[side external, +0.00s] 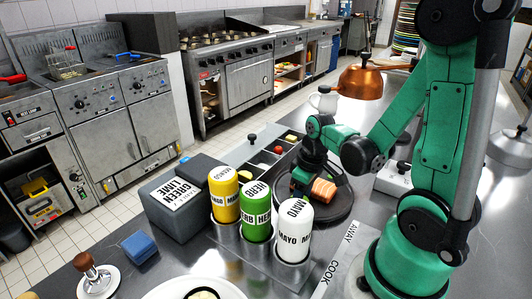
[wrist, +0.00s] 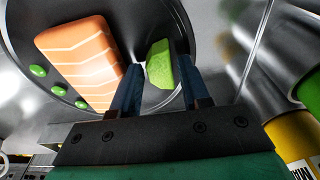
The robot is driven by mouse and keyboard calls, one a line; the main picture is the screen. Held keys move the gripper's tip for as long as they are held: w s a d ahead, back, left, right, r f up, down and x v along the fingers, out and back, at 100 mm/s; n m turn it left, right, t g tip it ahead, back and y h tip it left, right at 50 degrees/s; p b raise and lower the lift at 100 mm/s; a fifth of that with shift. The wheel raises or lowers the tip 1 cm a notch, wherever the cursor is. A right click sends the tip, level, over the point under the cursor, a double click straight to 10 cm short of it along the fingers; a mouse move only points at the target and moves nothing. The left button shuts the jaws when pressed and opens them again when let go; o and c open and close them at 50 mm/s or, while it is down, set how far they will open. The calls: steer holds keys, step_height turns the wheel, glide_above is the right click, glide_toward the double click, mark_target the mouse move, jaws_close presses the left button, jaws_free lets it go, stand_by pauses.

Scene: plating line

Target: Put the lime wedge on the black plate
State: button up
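The black plate (side external: 341,207) is a round dark disc on the steel counter, and its dark surface also fills much of the wrist view (wrist: 100,22). My gripper (wrist: 158,72) is over the plate, pointing down beside the salmon piece. I cannot tell whether the wedge touches the plate. In the side view my gripper (side external: 300,188) is low over the plate's left part, and the wedge is not clearly visible there.
A salmon piece (side external: 323,189) lies on the plate with green dots (wrist: 38,71) beside it. Yellow (side external: 224,190), green (side external: 256,209) and white (side external: 295,228) sauce bottles stand in front. Ingredient bins (side external: 262,158) lie behind. A grey box (side external: 182,203) stands left.

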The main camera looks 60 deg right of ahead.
step_height(320, 180, up, 12)
steer(key=s, duration=0.1)
steer(key=shift+s, duration=0.25)
stand_by(0.6)
steer(key=shift+r, duration=0.1)
steer(key=o, duration=0.5)
steer(key=shift+w+d+r, duration=0.15)
steer(key=shift+w+r, duration=0.05)
steer(key=o, duration=0.4)
steer(key=shift+t, duration=0.4)
steer(key=w+d+r, duration=0.2)
steer(key=w+r, duration=0.1)
steer(key=shift+w+d+r, duration=0.2)
steer(key=shift+w+r, duration=0.05)
steer(key=shift+w, duration=0.05)
steer(key=w+d+r+t, duration=0.2)
steer(key=w+d+r, duration=0.6)
steer(key=w, duration=0.1)
steer(key=x, duration=1)
steer(key=shift+d, duration=0.15)
steer(key=shift+f, duration=0.1)
